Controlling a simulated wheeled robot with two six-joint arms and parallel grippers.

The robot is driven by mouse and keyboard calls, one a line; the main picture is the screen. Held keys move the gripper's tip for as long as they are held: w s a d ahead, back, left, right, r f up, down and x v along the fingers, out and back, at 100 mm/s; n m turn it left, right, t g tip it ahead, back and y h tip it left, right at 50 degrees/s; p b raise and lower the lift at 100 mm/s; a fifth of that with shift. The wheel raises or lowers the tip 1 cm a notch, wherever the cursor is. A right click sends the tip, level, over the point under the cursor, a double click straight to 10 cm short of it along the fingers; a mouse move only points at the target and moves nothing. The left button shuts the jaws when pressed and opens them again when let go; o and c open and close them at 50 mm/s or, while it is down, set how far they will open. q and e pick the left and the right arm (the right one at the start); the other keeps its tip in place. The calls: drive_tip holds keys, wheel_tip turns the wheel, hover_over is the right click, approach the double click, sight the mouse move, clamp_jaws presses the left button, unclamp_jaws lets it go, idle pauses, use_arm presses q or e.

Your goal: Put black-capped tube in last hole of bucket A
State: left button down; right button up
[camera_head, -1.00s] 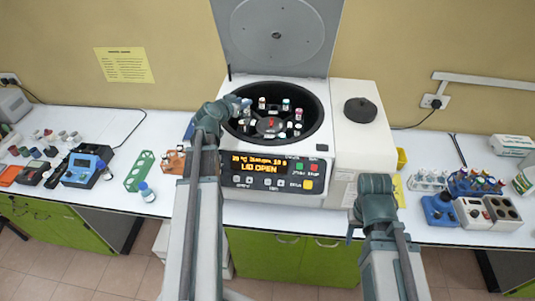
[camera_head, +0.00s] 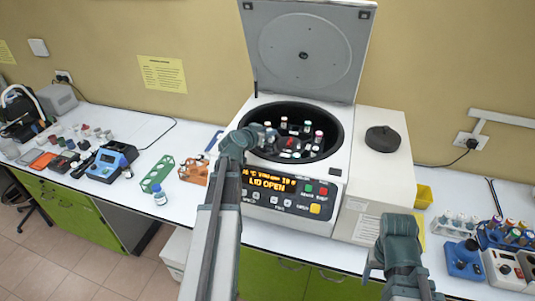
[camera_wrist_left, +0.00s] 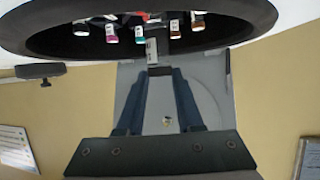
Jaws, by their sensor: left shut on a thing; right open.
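My left gripper (camera_head: 268,131) reaches over the left part of the open centrifuge bowl (camera_head: 338,140). In the left wrist view its fingers (camera_wrist_left: 161,72) are shut on a tube with a pale label (camera_wrist_left: 152,48) and a dark cap end between the fingertips. Several capped tubes (camera_head: 307,127) stand in the rotor beyond the gripper; they also show in the left wrist view (camera_wrist_left: 139,33). The red rotor centre (camera_head: 291,142) is partly visible. The bucket letters and the hole below the held tube cannot be made out. My right gripper (camera_head: 373,268) is open and empty, in front of the bench.
The centrifuge lid (camera_head: 305,50) stands open behind the bowl; the panel (camera_head: 272,184) reads LID OPEN. A green rack (camera_head: 157,174), an orange rack (camera_head: 195,172) and a blue-capped bottle (camera_head: 160,195) stand to the left. Tube racks (camera_head: 460,224) stand at the right.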

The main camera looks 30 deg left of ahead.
sight(268, 146)
use_arm(q)
drive_tip(key=shift+f+b, duration=2.35)
drive_tip(key=shift+f, duration=0.65)
drive_tip(key=shift+f, duration=0.1)
drive_tip(key=shift+f+b, duration=0.5)
drive_tip(key=shift+b, duration=0.15)
drive_tip(key=shift+s, duration=0.1)
drive_tip(key=c, duration=0.6)
unclamp_jaws()
drive_tip(key=shift+d, duration=0.1)
drive_tip(key=shift+o, duration=0.2)
